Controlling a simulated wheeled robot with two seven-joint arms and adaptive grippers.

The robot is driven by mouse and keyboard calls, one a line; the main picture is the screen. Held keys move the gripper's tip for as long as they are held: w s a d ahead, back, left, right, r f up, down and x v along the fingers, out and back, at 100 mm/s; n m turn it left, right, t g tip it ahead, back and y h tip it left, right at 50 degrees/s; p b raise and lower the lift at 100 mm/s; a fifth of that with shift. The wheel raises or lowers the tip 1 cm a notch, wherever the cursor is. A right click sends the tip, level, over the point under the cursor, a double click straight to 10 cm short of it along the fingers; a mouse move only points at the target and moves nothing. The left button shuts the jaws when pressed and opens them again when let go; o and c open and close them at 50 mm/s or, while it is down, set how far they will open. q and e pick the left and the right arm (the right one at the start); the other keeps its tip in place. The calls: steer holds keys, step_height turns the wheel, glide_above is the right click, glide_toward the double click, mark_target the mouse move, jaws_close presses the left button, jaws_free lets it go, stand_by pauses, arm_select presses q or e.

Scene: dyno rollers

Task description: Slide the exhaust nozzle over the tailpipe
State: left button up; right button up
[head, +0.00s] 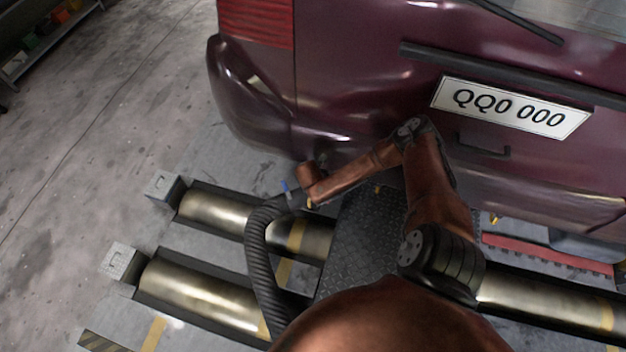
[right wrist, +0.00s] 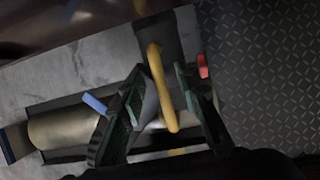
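The exhaust nozzle (right wrist: 155,38) is a dark tube with a curved yellow handle (right wrist: 162,90) in the right wrist view. My right gripper (right wrist: 162,78) has a finger on each side of that handle and appears shut on it. In the head view the nozzle (head: 292,199) is at the upper end of a black ribbed hose (head: 257,250), just below the van's bumper and mostly hidden by my right arm. A small dark piece under the bumper (head: 321,158) may be the tailpipe. I cannot tell whether the nozzle is around it. My left gripper is not in view.
The maroon van's rear bumper (head: 250,120) overhangs the work area. Metal rollers (head: 205,296) lie in the floor on both sides of a dark tread plate (head: 362,235). Small grey boxes (head: 122,261) stand at the rollers' left ends. Open concrete floor lies at the left.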

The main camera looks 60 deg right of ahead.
steer(key=v, duration=1)
steer(key=shift+r, duration=0.1)
